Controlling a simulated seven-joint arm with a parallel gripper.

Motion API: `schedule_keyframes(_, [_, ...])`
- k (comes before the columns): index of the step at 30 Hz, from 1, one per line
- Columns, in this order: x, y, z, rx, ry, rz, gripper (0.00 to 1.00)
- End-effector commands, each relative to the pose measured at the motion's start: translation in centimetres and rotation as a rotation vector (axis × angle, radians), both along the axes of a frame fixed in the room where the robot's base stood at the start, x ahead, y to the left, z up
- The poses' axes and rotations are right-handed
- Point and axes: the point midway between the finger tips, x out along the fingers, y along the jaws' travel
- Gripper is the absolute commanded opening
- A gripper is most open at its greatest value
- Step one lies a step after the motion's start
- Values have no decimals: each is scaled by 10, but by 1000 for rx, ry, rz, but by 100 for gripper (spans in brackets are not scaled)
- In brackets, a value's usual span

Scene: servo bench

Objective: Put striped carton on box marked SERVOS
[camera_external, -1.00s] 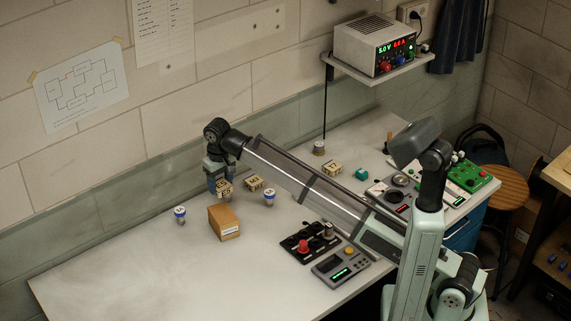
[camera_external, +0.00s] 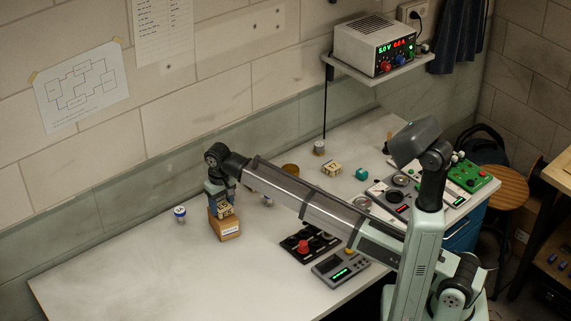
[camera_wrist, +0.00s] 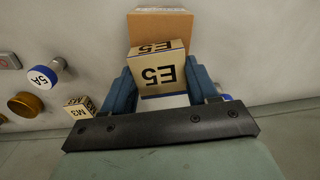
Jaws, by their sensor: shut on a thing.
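My gripper (camera_external: 221,203) is shut on a tan carton (camera_wrist: 159,66) marked E5, with a finger on each side of it. A dark band shows near one edge of the carton in the wrist view. In the external view the carton is at the top of a brown cardboard box (camera_external: 225,231) with a white label. The label's writing is too small to read. The box also shows behind the carton in the wrist view (camera_wrist: 160,32). I cannot tell whether the carton touches the box top.
A blue-capped jar (camera_external: 180,214) stands left of the box. A carton marked M3 (camera_wrist: 78,107), a jar marked 5A (camera_wrist: 45,75) and a gold tin (camera_wrist: 25,104) stand nearby. A black panel with a red button (camera_external: 304,246) is to the right. The table's left front is clear.

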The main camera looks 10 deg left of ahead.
Motion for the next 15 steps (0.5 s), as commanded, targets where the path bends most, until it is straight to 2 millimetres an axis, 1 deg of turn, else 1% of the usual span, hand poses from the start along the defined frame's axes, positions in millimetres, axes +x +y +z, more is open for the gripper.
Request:
schedule_keyframes(2, [0,0,-4,0,0,0,28])
schedule_keyframes(8, [0,0,-4,0,0,0,28])
schedule_keyframes(13, [0,0,-7,0,0,0,28])
schedule_keyframes(14, [0,0,-7,0,0,0,62])
schedule_keyframes(15, [0,0,-7,0,0,0,65])
